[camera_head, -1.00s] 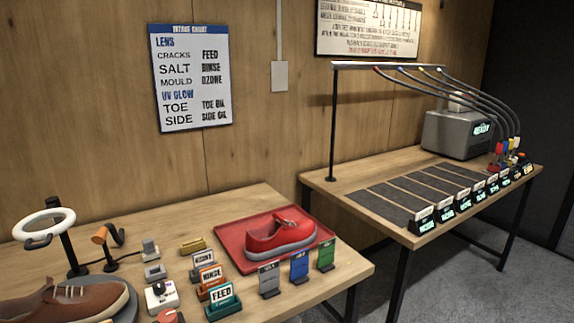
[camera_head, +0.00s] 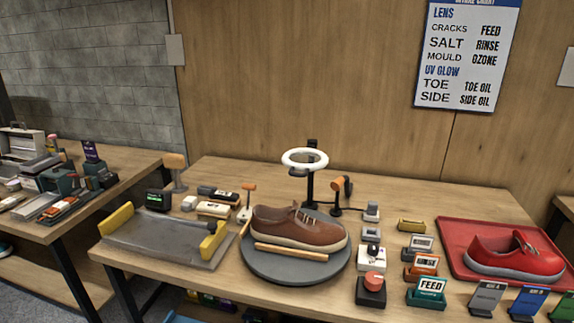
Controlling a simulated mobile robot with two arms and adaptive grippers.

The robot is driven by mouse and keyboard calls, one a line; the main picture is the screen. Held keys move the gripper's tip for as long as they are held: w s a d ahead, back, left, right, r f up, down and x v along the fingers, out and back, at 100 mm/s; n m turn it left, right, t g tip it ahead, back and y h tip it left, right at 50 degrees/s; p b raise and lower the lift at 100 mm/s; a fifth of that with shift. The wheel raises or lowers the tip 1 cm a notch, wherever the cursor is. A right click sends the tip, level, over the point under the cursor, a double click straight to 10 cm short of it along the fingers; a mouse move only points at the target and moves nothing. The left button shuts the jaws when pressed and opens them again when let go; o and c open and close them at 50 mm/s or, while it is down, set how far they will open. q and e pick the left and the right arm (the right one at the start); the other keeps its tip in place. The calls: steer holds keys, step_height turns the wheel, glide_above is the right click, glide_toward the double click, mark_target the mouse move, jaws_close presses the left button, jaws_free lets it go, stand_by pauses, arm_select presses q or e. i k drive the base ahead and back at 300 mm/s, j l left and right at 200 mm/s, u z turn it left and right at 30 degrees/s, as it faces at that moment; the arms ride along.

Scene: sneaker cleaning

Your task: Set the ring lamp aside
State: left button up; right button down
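The ring lamp is a white ring (camera_head: 304,159) on a black stand (camera_head: 310,187). It stands on the middle table behind the round grey turntable (camera_head: 262,266), with its ring above and behind the brown shoe (camera_head: 300,229). The brown shoe rests on the turntable, with a thin wooden stick (camera_head: 305,253) along its near side. Neither of my grippers shows in the head view.
A grey tray with yellow ends (camera_head: 160,240) lies at the left. An orange-headed lamp (camera_head: 341,188) stands right of the ring lamp. A red tray (camera_head: 455,265) holds a red shoe (camera_head: 515,256). Small labelled blocks, including FEED (camera_head: 428,291), crowd the front right.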

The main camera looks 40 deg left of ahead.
mark_target(311, 149)
steer(key=u, duration=1.1)
steer(key=k+j+u, duration=0.15)
steer(key=j, duration=0.35)
steer(key=i, duration=0.05)
